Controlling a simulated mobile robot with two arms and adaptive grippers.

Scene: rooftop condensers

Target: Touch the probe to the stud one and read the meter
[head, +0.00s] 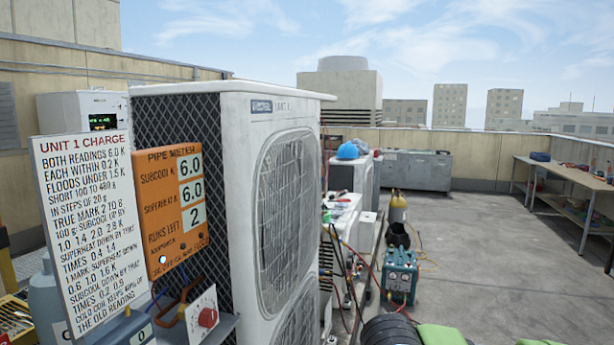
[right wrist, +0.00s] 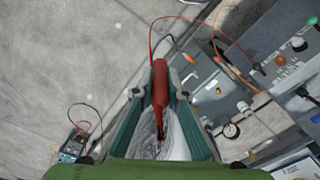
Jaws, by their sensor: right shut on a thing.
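In the right wrist view my right gripper (right wrist: 161,80) is shut on a red probe (right wrist: 160,88). The probe lies lengthwise between the teal fingers, with a thin red lead running from its far end. Grey panels with knobs and coloured caps (right wrist: 297,44) are to the right, apart from the probe. I cannot tell which part is stud one. In the head view an orange pipe meter (head: 164,236) shows subcool 6.0, a second reading of 6.0 and runs left 2. Its lower print is too small to read. My left gripper is not in view.
White condenser Unit 1 (head: 236,150) fills the middle left, behind a white text board (head: 84,215). A workbench (head: 570,172) is at the right. The floor between is mostly clear.

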